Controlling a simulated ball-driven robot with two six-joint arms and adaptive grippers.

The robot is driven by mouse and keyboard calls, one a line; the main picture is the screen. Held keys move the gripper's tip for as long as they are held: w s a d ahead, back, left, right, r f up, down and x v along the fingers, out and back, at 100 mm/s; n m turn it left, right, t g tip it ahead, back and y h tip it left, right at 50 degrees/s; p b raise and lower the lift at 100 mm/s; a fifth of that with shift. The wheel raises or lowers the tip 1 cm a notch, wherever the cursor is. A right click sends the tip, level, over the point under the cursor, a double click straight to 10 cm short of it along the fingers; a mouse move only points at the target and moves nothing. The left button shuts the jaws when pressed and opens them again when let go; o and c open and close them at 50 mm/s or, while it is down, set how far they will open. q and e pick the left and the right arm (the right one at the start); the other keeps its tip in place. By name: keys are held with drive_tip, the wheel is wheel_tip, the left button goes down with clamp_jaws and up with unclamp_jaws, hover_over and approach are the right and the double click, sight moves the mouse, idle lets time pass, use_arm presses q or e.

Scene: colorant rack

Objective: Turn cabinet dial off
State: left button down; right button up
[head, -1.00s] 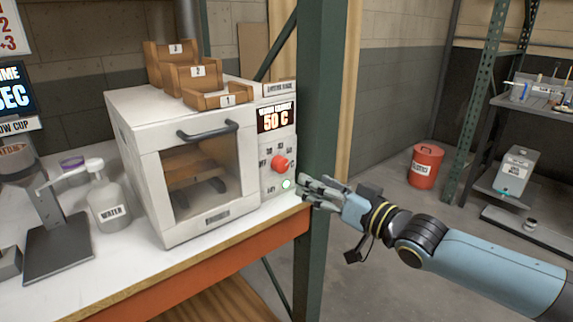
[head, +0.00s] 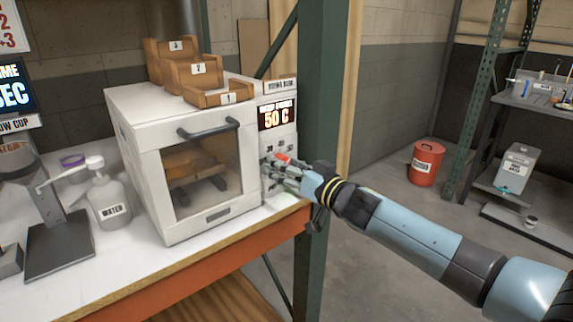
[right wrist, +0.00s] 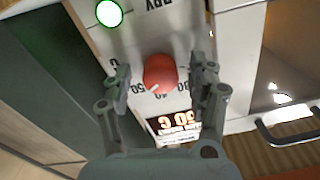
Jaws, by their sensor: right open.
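The white cabinet (head: 140,165) stands on the bench with its glass door shut. Its display (head: 277,115) reads 50 C. The red dial (right wrist: 160,73) is on the control panel, with numbers and a word printed around it; in the head view only a bit of the dial (head: 283,157) shows past my gripper. My right gripper (right wrist: 163,78) is open, with one finger on each side of the dial. I cannot tell whether the fingers touch it. In the head view the right gripper (head: 278,168) is at the panel. My left gripper is not in view.
A green rack post (head: 318,120) stands close to the right of the cabinet, beside my right arm. A lit round lamp (right wrist: 109,13) is near the dial. A water bottle (head: 112,200) stands left of the cabinet. Wooden trays (head: 215,95) sit on top.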

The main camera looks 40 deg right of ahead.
drive_tip(key=shift+c, duration=0.3)
drive_tip(key=c, duration=1.1)
